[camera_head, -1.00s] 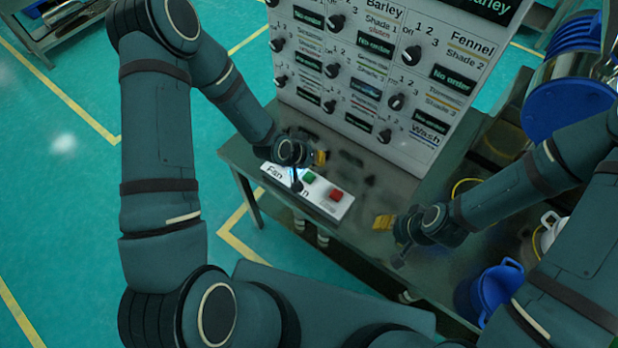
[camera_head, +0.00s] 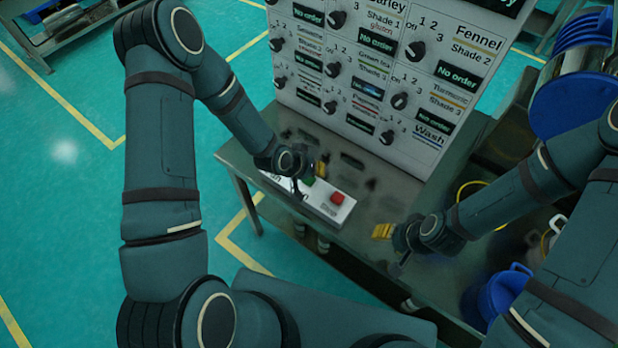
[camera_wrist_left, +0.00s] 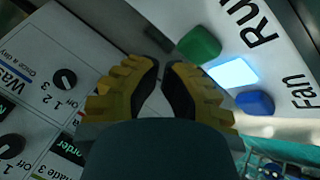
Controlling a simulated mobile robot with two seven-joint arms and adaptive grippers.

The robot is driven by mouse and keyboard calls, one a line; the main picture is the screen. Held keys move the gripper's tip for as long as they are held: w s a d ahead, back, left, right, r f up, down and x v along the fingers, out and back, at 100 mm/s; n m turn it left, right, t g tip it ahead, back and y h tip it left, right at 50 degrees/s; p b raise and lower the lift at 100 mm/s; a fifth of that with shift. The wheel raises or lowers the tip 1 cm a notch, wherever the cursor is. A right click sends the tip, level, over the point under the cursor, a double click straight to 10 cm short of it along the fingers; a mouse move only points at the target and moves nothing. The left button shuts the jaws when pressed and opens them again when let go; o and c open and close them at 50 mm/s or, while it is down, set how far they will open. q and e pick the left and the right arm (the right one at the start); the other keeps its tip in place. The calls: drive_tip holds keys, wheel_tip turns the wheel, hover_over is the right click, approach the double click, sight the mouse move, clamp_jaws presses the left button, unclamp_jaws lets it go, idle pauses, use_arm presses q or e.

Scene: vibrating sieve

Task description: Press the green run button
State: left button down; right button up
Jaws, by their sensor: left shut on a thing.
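The white fan control box (camera_head: 325,206) sits on the metal table, with a red button (camera_head: 337,198) and a green run button (camera_head: 308,182) partly hidden by my left gripper. In the left wrist view the green button (camera_wrist_left: 199,45) is just beyond the fingertips, by the "Run" label, with a lit lamp (camera_wrist_left: 234,73) and blue button (camera_wrist_left: 254,102). My left gripper (camera_head: 320,169) is over the box; its yellow fingers (camera_wrist_left: 161,66) are nearly together, and I cannot make out anything between them. My right gripper (camera_head: 382,231) is apart from the box, its opening unclear.
A tall panel (camera_head: 300,84) of knobs and displays stands behind the box. Blue containers (camera_head: 507,291) are at the right, below the table top. A large blue drum-like part (camera_head: 570,105) is at the upper right. The table (camera_head: 350,258) is bare between the box and my right gripper.

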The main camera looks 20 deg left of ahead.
sight(314, 178)
use_arm(q)
drive_tip(key=shift+f, duration=0.15)
use_arm(e)
drive_tip(key=shift+f, duration=0.15)
idle(0.6)
use_arm(q)
drive_tip(key=shift+f+b, duration=0.3)
drive_tip(key=shift+b, duration=0.3)
use_arm(e)
drive_tip(key=shift+f, duration=0.45)
use_arm(q)
drive_tip(key=shift+f+b, duration=0.5)
use_arm(e)
drive_tip(key=shift+f, duration=0.5)
use_arm(q)
drive_tip(key=shift+r, duration=0.15)
use_arm(e)
drive_tip(key=shift+r, duration=0.1)
use_arm(q)
drive_tip(key=shift+r+p, duration=0.45)
drive_tip(key=shift+r, duration=0.35)
use_arm(e)
drive_tip(key=shift+r, duration=0.4)
use_arm(q)
drive_tip(key=shift+r, duration=0.1)
drive_tip(key=shift+r+p, duration=1.5)
drive_tip(key=shift+r, duration=0.95)
use_arm(e)
wheel_tip(314, 178, up, 3)
drive_tip(key=shift+f, duration=0.1)
